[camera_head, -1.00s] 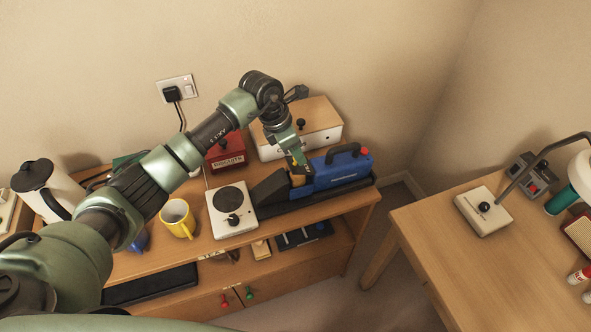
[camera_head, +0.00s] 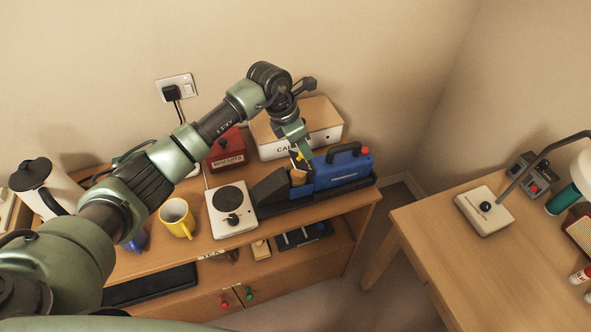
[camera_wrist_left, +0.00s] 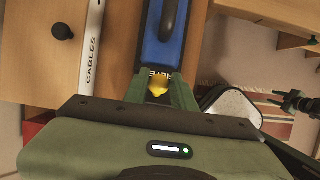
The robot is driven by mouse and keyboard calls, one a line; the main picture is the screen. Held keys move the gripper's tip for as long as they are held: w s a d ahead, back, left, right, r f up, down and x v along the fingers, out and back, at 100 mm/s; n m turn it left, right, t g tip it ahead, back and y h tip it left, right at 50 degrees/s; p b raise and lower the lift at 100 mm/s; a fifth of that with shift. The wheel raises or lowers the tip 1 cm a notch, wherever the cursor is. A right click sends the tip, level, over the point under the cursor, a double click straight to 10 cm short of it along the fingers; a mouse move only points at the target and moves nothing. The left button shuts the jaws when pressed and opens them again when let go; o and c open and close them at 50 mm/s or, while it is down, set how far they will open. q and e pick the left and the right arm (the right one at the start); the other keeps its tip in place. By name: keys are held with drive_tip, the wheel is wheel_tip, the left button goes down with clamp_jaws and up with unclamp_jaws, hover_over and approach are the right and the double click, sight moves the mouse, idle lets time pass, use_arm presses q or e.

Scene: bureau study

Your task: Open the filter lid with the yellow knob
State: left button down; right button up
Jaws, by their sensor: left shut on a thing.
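The blue handheld vacuum (camera_head: 343,171) lies in a black base on the wooden cabinet, with its black nozzle to the left. The yellow knob (camera_wrist_left: 159,88) shows between my left gripper's fingers in the left wrist view, beside partly covered lettering. My left gripper (camera_head: 303,166) is shut on the knob at the front end of the blue body. A tan part (camera_head: 298,178) shows just below the fingers, between body and nozzle. The fingers hide most of the lid, so I cannot tell how far it is open.
A white drawer box marked CABLES (camera_head: 318,136) stands behind the vacuum, with a red biscuit tin (camera_head: 228,150) to its left. A white hot plate (camera_head: 233,208) and yellow mug (camera_head: 178,217) stand left of the nozzle. A desk (camera_head: 470,250) is at right.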

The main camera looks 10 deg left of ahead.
sight(296, 160)
use_arm(q)
drive_tip(key=shift+w+d+r, duration=0.3)
drive_tip(key=shift+d, duration=0.2)
drive_tip(key=shift+w+d+r+b, duration=0.1)
drive_tip(key=shift+w+d+b, duration=0.2)
drive_tip(key=shift+d+b, duration=0.2)
drive_tip(key=c, duration=1)
unclamp_jaws()
drive_tip(key=shift+a, duration=0.15)
drive_tip(key=shift+s+a+r+p, duration=0.35)
drive_tip(key=shift+a+r+p, duration=0.2)
drive_tip(key=shift+r, duration=0.25)
drive_tip(key=shift+s+a+r+p, duration=0.3)
drive_tip(key=shift+a+r+p, duration=0.1)
drive_tip(key=shift+r+p, duration=0.3)
drive_tip(key=shift+s+a+r+p, duration=0.3)
drive_tip(key=shift+a+r+p, duration=0.1)
drive_tip(key=shift+r, duration=0.2)
drive_tip(key=shift+s+a+r+p, duration=0.25)
drive_tip(key=shift+s+a+r, duration=0.1)
drive_tip(key=shift+r, duration=0.25)
